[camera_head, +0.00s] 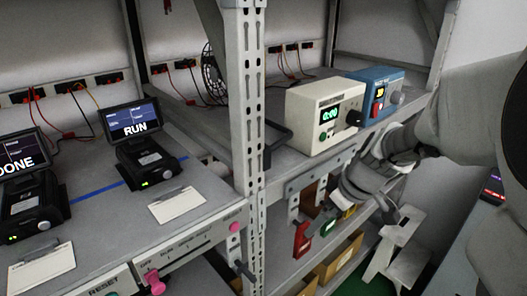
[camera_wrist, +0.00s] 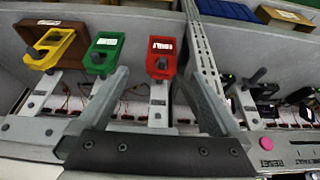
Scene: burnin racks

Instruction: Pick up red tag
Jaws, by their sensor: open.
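The red tag (camera_head: 301,239) hangs from a bracket under the front of the right-hand bench. In the wrist view the red tag (camera_wrist: 161,46) is on a grey hook, with a dark knob in front of its lower part. My gripper (camera_wrist: 155,74) is open, and the red tag appears between its two fingers, beyond the tips. No contact shows. A green tag (camera_wrist: 101,46) and a yellow tag (camera_wrist: 49,46) hang in a row to its left; the left finger lies near the green one. My fingers are hard to make out in the head view.
A perforated steel post (camera_head: 249,120) stands left of the tags. Cardboard boxes (camera_head: 338,258) sit on the shelf below. A left bench holds screens reading DONE and RUN (camera_head: 131,117).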

